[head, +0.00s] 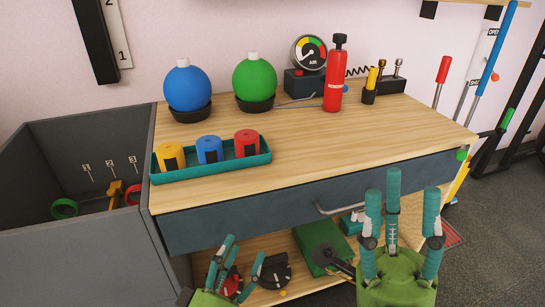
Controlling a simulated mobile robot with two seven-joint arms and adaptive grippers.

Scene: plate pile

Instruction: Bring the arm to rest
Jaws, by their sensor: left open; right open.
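My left gripper (235,262) is at the bottom of the head view, left of centre. Its teal fingers are spread, and it is open in front of the bench's lower shelf. My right gripper (402,205) is larger in view at the lower right, with a green palm and teal fingers pointing up and apart. It is open, and nothing shows between its fingers. Both grippers appear in front of the wooden workbench (310,135). They cover parts of the drawer front and lower shelf. Their exact distance to the bench cannot be told.
Blue (187,87) and green (254,78) balls sit in black dishes. A teal tray (215,170) holds yellow, blue and red cylinders. A red pump (335,80) and gauge (309,52) stand behind. A drawer handle (335,208) protrudes. A grey bin (80,225) stands left.

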